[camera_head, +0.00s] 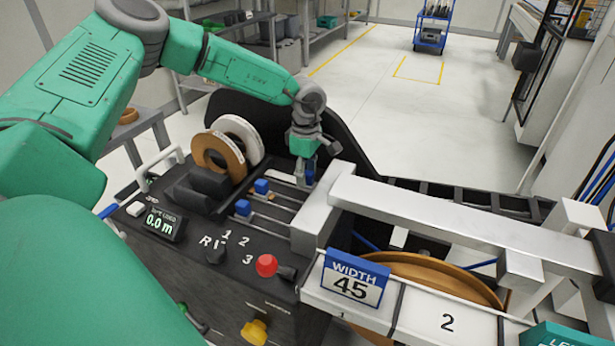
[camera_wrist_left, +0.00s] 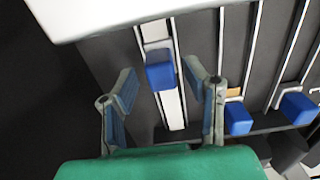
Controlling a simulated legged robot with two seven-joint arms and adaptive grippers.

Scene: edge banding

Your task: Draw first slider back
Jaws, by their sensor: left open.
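Several sliders with blue knobs run in slots on the black machine panel. In the left wrist view, one blue knob (camera_wrist_left: 160,74) sits on a pale rail between the spread fingers of my left gripper (camera_wrist_left: 165,88), with gaps on both sides. A second knob (camera_wrist_left: 238,118) and a third knob (camera_wrist_left: 299,108) lie to its right, outside the fingers. In the head view my left gripper (camera_head: 306,176) points down at the far end of the slider panel, and its fingers obscure the knob there. Two other knobs (camera_head: 262,186) (camera_head: 243,207) show clear, closer to the front. My right gripper is out of view.
Brown and white tape rolls (camera_head: 218,158) stand left of the sliders. A silver beam (camera_head: 450,215) runs to the right of them. A red button (camera_head: 266,265), a display (camera_head: 162,223) and a WIDTH 45 sign (camera_head: 352,280) are in front. Open floor lies behind.

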